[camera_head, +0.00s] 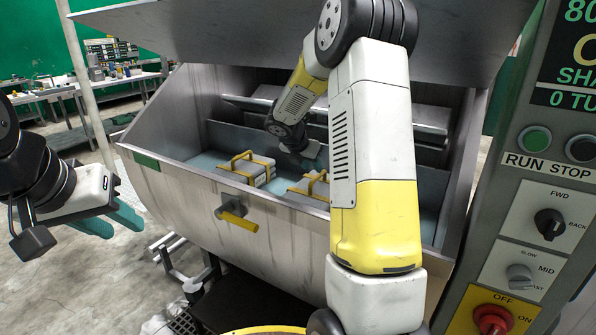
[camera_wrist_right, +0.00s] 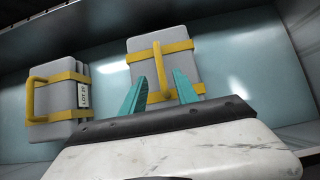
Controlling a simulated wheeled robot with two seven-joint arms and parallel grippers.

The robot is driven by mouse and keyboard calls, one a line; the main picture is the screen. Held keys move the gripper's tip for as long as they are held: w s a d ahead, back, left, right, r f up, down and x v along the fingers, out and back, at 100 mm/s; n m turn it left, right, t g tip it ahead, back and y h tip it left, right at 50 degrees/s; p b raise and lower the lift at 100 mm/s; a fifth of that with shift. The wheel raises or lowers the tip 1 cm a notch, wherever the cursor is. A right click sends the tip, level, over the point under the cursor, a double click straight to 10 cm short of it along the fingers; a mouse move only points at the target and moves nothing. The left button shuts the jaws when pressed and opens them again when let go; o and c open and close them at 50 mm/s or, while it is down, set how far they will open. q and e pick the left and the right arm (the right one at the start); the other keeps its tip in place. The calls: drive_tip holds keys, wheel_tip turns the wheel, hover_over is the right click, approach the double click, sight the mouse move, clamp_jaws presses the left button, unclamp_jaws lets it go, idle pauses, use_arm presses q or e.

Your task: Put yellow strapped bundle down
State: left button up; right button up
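Two grey bundles with yellow straps and handles lie flat on the drum floor. The left one (camera_head: 245,168) and the right one (camera_head: 312,187) show in the head view, the latter partly hidden by my right arm. In the wrist view, one bundle (camera_wrist_right: 182,62) lies ahead of my right gripper (camera_wrist_right: 162,75), its handle appearing between the two separated teal fingers. I cannot tell their height above it. The other bundle (camera_wrist_right: 58,102), with a label, lies to the left. In the head view my right gripper (camera_head: 311,153) is behind the bundles. My left gripper (camera_head: 112,219) is open and empty, outside the drum.
The steel drum (camera_head: 180,195) has a front wall with a yellow-handled latch (camera_head: 238,218), and a raised lid above. Bare teal floor (camera_head: 203,160) lies left of the bundles. A control panel (camera_head: 540,215) stands at right.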

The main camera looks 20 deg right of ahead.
drive_tip(key=s+a+r+m+y, duration=0.1)
drive_tip(key=s+a+r+m, duration=0.3)
drive_tip(key=s+r+m, duration=0.6)
drive_tip(key=s+a+r+m+y, duration=0.1)
drive_tip(key=s+a+m, duration=0.3)
drive_tip(key=s, duration=0.4)
drive_tip(key=s+a+r+m+y, duration=0.1)
drive_tip(key=s+a+m+y, duration=0.2)
drive_tip(key=s+m, duration=0.3)
drive_tip(key=s+a+r+m+t+y, duration=0.1)
drive_tip(key=s+a+m, duration=0.3)
drive_tip(key=s, duration=0.6)
drive_tip(key=shift+a+m+y, duration=0.4)
drive_tip(key=shift+m+y, duration=0.5)
use_arm(q)
drive_tip(key=shift+c, duration=0.5)
